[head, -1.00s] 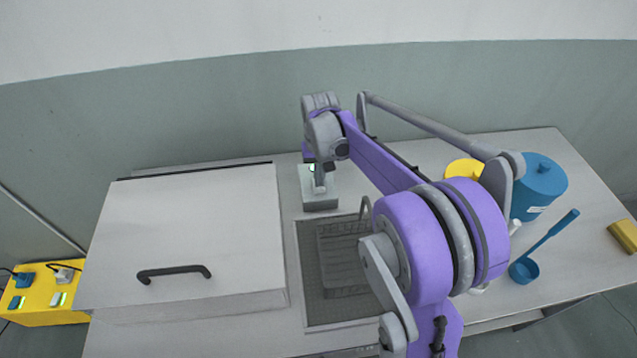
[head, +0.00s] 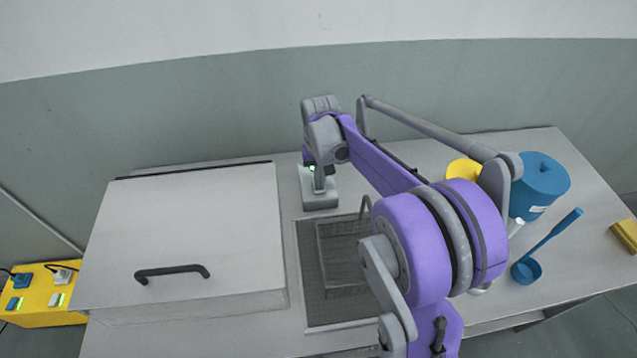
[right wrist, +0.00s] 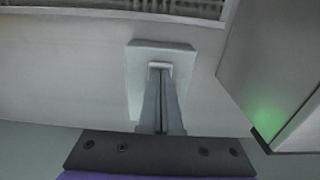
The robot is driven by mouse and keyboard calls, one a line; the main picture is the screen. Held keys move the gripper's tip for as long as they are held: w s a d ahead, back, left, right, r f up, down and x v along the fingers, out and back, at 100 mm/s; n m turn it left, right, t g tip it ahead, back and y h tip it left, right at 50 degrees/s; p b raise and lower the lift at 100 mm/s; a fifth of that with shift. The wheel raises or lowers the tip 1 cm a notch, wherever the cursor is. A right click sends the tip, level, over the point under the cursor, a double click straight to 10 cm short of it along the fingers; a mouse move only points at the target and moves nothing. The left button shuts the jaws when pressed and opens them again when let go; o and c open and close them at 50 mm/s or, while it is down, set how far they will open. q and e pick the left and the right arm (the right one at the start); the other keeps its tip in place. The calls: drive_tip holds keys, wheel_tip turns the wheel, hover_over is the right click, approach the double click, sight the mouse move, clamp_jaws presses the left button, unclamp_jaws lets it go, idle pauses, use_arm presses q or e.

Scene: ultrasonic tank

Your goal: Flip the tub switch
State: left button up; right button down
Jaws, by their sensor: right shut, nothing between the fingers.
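The switch box (head: 320,201) is a small pale grey block on the table, just right of the lidded tub (head: 215,225). A green glow shows at its far end in the head view, partly hidden by my gripper. My right gripper (head: 318,190) points down over this box with its fingers shut and empty. In the right wrist view, the shut fingertips (right wrist: 160,72) are at a small light grey switch (right wrist: 160,65) on the box top (right wrist: 138,58). I cannot tell whether they touch it or which way it is tipped. My left gripper is not in view.
A mesh-floored recess with a wire basket (head: 335,262) lies in front of the switch box. A blue pot (head: 540,187), a blue ladle (head: 527,270) and a yellow item (head: 463,170) stand at the right. A yellow box (head: 40,300) is at far left.

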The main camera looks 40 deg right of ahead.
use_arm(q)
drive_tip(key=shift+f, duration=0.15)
use_arm(e)
drive_tip(key=shift+f, duration=0.2)
drive_tip(key=shift+r, duration=0.1)
drive_tip(key=shift+r+p, duration=1.95)
drive_tip(key=shift+r, duration=1.5)
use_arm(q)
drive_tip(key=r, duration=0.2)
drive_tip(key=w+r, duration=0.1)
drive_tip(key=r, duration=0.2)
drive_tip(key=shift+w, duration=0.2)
use_arm(e)
drive_tip(key=shift+a, duration=0.1)
drive_tip(key=s+a+f+n+t, duration=0.2)
drive_tip(key=s+a+n+t, duration=0.3)
drive_tip(key=s+a, duration=1.1)
drive_tip(key=shift+s+a+f+n, duration=0.15)
drive_tip(key=shift+s+a+n, duration=0.1)
drive_tip(key=shift+a+n, duration=0.2)
